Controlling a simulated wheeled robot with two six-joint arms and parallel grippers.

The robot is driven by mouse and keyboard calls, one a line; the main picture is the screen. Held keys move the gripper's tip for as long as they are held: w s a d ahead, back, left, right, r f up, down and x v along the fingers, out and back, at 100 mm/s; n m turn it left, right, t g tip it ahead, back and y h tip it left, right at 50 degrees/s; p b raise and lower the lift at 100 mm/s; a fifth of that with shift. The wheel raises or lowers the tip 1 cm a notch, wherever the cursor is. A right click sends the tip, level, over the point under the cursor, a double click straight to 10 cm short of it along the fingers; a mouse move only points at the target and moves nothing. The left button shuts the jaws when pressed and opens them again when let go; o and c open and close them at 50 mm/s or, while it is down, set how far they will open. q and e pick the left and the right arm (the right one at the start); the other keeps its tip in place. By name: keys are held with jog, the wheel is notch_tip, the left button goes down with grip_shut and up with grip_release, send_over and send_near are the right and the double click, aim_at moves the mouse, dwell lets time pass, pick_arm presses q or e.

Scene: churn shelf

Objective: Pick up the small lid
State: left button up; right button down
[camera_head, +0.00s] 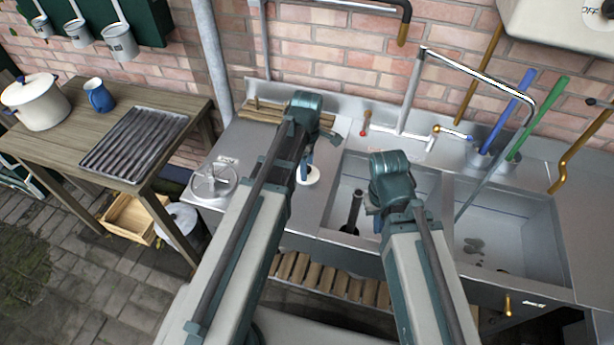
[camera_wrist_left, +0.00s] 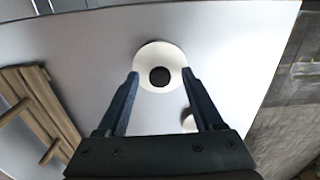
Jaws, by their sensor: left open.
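The small lid is a white disc with a dark round knob (camera_wrist_left: 160,76). It lies on the steel counter left of the sink, and part of it shows in the head view (camera_head: 313,175). My left gripper (camera_head: 306,168) is open above the counter at the lid. In the left wrist view its two fingers (camera_wrist_left: 160,80) stand apart on either side of the lid, with nothing held. Whether the fingertips touch the rim cannot be told. My right gripper (camera_head: 378,218) is over the sink's left basin, its fingers mostly hidden by its own wrist.
A larger round metal piece (camera_head: 211,182) lies on the counter's left end. A wooden rack (camera_head: 262,113) is at the back. A small pale round thing (camera_wrist_left: 188,122) is partly behind a finger. The tap (camera_head: 411,95) rises behind the basins. A wooden table (camera_head: 190,103) stands left.

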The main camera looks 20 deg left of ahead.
pick_arm(q)
grip_shut()
jog(key=shift+r, duration=0.1)
pick_arm(e)
jog(key=shift+r, duration=0.1)
